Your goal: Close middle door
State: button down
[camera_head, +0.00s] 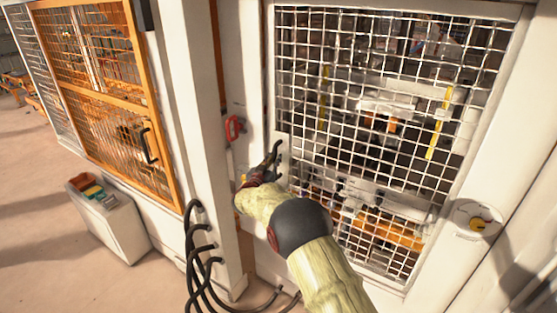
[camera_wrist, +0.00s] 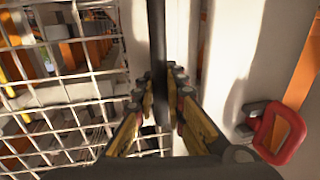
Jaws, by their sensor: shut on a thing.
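The middle door is a white-framed door with white wire mesh (camera_head: 390,120), filling the right half of the head view. Its mesh (camera_wrist: 70,95) also shows at the left of the wrist view. My gripper (camera_head: 275,155) is at the door's left edge. In the wrist view my gripper's fingers (camera_wrist: 161,85) are on both sides of a dark upright bar, the door handle (camera_wrist: 157,35), and are shut on it. The handle is mostly hidden by my gripper in the head view. The door looks near its frame, but I cannot tell whether a gap remains.
A red padlock-like part (camera_head: 233,128) hangs on the white post beside the handle. Black cables (camera_head: 195,245) loop low by the post. An orange-framed mesh door (camera_head: 105,90) and a white bin (camera_head: 115,228) stand left. The floor at lower left is clear.

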jog(key=shift+a, duration=0.25)
jog(key=c, duration=1.8)
grip_release()
jog(key=shift+w+a, duration=0.1)
jog(key=shift+c, duration=0.2)
jog(key=v, duration=1.2)
